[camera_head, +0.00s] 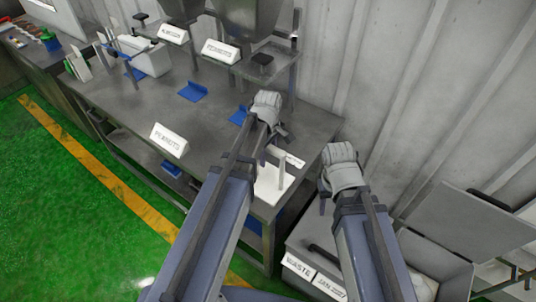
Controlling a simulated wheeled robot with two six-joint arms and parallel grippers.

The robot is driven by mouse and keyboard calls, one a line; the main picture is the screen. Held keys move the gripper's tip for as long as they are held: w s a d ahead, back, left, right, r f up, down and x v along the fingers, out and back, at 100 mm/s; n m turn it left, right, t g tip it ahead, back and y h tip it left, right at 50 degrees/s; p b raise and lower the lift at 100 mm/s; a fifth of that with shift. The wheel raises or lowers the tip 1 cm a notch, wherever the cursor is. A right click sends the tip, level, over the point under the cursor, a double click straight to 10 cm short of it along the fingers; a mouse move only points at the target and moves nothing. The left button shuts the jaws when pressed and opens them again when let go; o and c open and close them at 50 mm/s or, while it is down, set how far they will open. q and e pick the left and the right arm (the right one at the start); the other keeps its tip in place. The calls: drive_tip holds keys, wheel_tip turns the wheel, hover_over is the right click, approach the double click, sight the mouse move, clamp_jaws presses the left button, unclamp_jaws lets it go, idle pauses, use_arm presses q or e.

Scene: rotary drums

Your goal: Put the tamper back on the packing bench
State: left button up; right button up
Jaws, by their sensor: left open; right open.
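The grey metal bench (125,95) runs along the corrugated wall. I cannot pick out the tamper with certainty in the head view. My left gripper (274,146) is open above the near right end of the bench, beside a white tray (268,192) with an upright pale piece in it. My wrist and arm hide part of that tray and the bench surface behind. My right gripper (326,203) is open beyond the bench's right end, near the waste bin. Its fingers are mostly hidden by my wrist. I see nothing held in either gripper.
A bin labelled WASTE (298,266) stands right of the bench, with a raised grey lid (466,222). Hoppers (247,17) stand at the back. Blue scoop-like pieces (193,91) and a PEANUTS sign (169,140) are on the bench. The green floor (65,190) is clear.

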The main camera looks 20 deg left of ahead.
use_arm(q)
drive_tip(key=shift+r, duration=0.1)
wheel_tip(320, 180, up, 12)
drive_tip(key=p, duration=1.2)
drive_tip(key=shift+r, duration=0.15)
drive_tip(key=s+d+m+y, duration=0.1)
drive_tip(key=s+d+m, duration=0.9)
drive_tip(key=s+m, duration=0.4)
drive_tip(key=m, duration=0.3)
drive_tip(key=shift+s+d+m, duration=0.25)
drive_tip(key=shift+d+m, duration=0.05)
drive_tip(key=shift+m, duration=0.1)
